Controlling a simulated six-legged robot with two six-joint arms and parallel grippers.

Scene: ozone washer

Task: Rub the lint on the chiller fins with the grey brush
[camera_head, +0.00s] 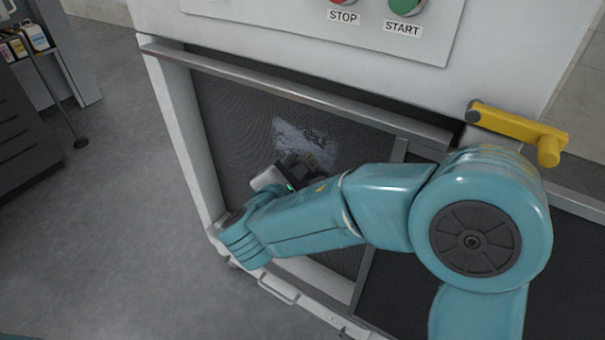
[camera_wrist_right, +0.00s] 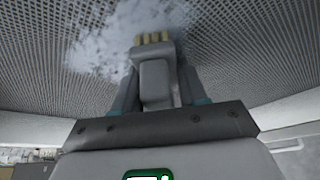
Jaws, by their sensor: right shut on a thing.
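The chiller fins (camera_head: 232,130) are a dark mesh panel low on the front of the white machine; they also fill the upper part of the right wrist view (camera_wrist_right: 255,60). A whitish patch of lint (camera_head: 290,135) lies on the fins and shows in the right wrist view (camera_wrist_right: 110,45). My right gripper (camera_head: 298,172) is at the lower edge of the patch. It is shut on the grey brush (camera_wrist_right: 155,80), whose pale bristles (camera_wrist_right: 152,39) point at the fins by the lint. Whether the bristles touch cannot be told. My left gripper is not in view.
Red STOP (camera_head: 344,3) and green START (camera_head: 405,5) buttons sit above the panel. A yellow handle (camera_head: 515,130) sticks out at the right, behind my right arm. A dark cabinet (camera_head: 25,120) and a shelf with bottles stand at the left. The grey floor (camera_head: 110,230) between is clear.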

